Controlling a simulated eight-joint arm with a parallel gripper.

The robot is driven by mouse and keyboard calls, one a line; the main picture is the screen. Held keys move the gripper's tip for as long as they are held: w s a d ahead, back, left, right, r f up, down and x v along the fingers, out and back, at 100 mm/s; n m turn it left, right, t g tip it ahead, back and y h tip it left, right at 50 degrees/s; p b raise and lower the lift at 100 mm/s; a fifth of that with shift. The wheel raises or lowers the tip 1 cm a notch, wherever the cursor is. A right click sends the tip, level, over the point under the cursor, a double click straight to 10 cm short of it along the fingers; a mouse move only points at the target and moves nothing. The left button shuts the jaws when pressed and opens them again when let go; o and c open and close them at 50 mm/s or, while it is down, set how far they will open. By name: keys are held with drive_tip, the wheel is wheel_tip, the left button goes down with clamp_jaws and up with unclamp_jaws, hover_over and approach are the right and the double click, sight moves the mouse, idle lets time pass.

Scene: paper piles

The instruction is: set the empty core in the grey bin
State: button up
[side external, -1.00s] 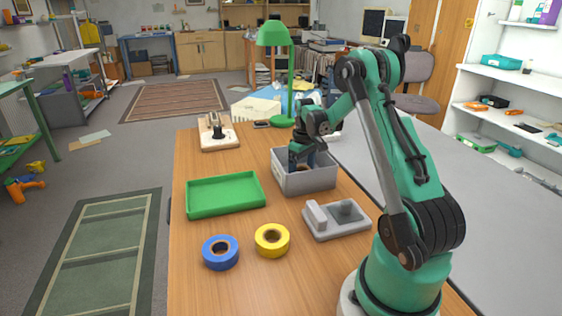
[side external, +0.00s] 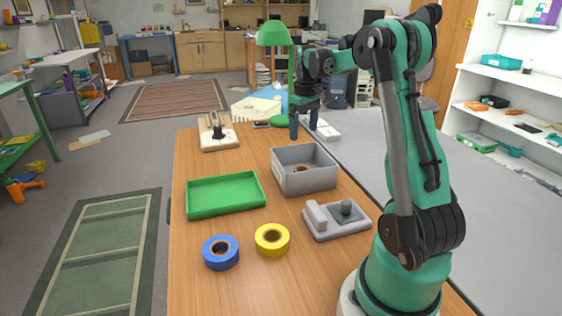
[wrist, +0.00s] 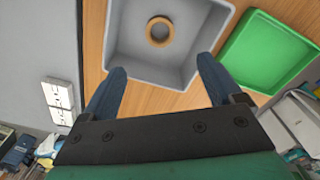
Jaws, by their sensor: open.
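The empty core (wrist: 160,31), a small tan ring, lies on the floor of the grey bin (wrist: 188,75), apart from the bin's near walls in the wrist view. In the side view the core (side external: 302,168) shows partly over the rim of the grey bin (side external: 308,183). My gripper (side external: 304,136) is above and behind the bin in the side view, with its fingers apart and nothing between them. The wrist view also shows both blue fingers of my gripper (wrist: 160,85) spread wide and empty.
A green tray (side external: 226,196) lies left of the bin. Blue tape (side external: 221,262) and yellow tape (side external: 272,253) rolls lie in front. A grey dispenser-like block (side external: 336,232) stands before the bin. A green lamp (side external: 275,36) and a white power strip (side external: 325,130) are behind.

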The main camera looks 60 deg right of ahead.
drive_tip(key=w+a+r+n+t+h, duration=0.1)
drive_tip(key=w+a+r, duration=0.1)
drive_tip(key=a, duration=0.6)
drive_tip(key=w+a+r+n+t, duration=0.1)
drive_tip(key=a+r+t, duration=0.1)
drive_tip(key=a, duration=0.5)
drive_tip(key=s+a+f+t, duration=0.1)
drive_tip(key=s+a+t, duration=0.1)
drive_tip(key=a, duration=0.5)
drive_tip(key=s+a+f+n+t+y, duration=0.1)
drive_tip(key=s+a+f+t, duration=0.1)
drive_tip(key=a, duration=0.5)
drive_tip(key=shift+a, duration=0.35)
